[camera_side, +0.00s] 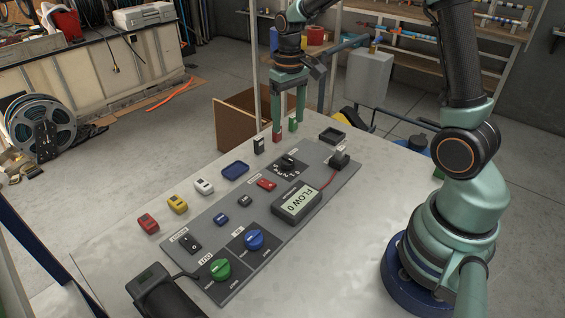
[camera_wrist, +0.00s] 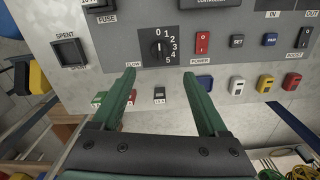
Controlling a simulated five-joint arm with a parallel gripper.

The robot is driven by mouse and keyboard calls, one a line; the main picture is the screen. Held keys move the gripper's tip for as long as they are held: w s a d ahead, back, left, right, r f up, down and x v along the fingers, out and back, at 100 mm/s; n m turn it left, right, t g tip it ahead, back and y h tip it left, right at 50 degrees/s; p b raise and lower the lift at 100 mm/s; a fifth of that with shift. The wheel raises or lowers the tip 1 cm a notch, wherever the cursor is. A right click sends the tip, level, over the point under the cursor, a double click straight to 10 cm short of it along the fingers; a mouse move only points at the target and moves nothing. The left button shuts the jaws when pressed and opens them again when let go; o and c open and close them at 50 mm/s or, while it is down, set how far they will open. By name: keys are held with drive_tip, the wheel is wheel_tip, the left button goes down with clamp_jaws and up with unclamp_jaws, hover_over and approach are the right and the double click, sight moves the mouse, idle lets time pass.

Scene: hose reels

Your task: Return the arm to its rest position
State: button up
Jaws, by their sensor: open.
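My gripper (camera_side: 288,122) is open with nothing between its fingers. In the side view its tips hang low near the far edge of the grey table (camera_side: 345,215), beside small red (camera_side: 276,137) and green (camera_side: 293,125) blocks. In the wrist view the two fingers of my gripper (camera_wrist: 158,74) are spread wide, pointing toward the control panel (camera_wrist: 222,62). A small black block (camera_wrist: 159,94) shows in the gap between them. The rest of my arm bends down from above, out of the side view's top edge. No rest position is marked in either view.
The panel carries a numbered dial (camera_side: 288,163), a display (camera_side: 297,201) reading FLOW 0, a blue knob (camera_side: 254,239) and a green knob (camera_side: 220,268). A blue tray (camera_side: 235,170), a dark tray (camera_side: 332,135) and white, yellow and red blocks lie around it.

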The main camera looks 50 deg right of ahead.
drive_tip(key=s+a+r+n+t, duration=0.2)
drive_tip(key=s+a+r+t, duration=0.3)
drive_tip(key=s+r, duration=0.6)
drive_tip(key=shift+s+a+t, duration=0.3)
drive_tip(key=shift+s+a, duration=0.45)
drive_tip(key=shift+a, duration=0.5)
